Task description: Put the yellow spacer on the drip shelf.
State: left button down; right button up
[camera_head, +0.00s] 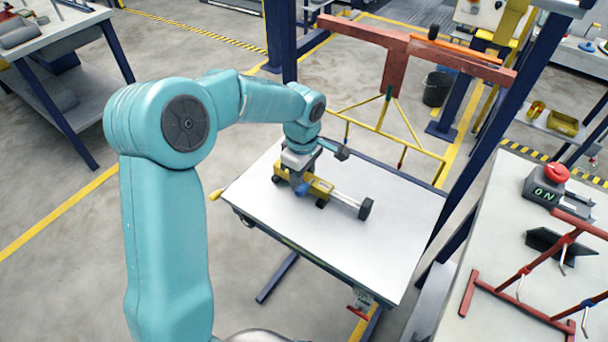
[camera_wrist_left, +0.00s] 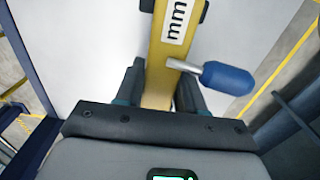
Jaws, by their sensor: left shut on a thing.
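The yellow spacer (camera_head: 319,187) is a yellow bar with a blue handle, pale rods and a black foot at its right end. It lies flat over the white-topped table (camera_head: 380,245); I cannot tell whether it touches the top. My left gripper (camera_head: 300,175) is shut on its left part. In the left wrist view the yellow bar (camera_wrist_left: 172,55), marked "mm", runs between the fingers of my left gripper (camera_wrist_left: 158,88), with the blue handle (camera_wrist_left: 228,78) at its right. No surface is clearly labelled as the drip shelf. My right gripper is out of view.
A red T-shaped rack (camera_head: 397,62) with yellow prongs stands behind the table. Blue posts rise beside it. A white bench (camera_head: 500,235) at right holds a red-buttoned switch box (camera_head: 556,185) and red racks. The table's front right is clear.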

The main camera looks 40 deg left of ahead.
pick_arm(q)
jog(key=shift+d, duration=0.1)
jog(key=shift+w+f, duration=0.1)
jog(key=shift+f, duration=0.1)
jog(key=c, duration=0.7)
grip_release()
notch_tip(320, 180, up, 12)
jog(key=shift+r, duration=0.25)
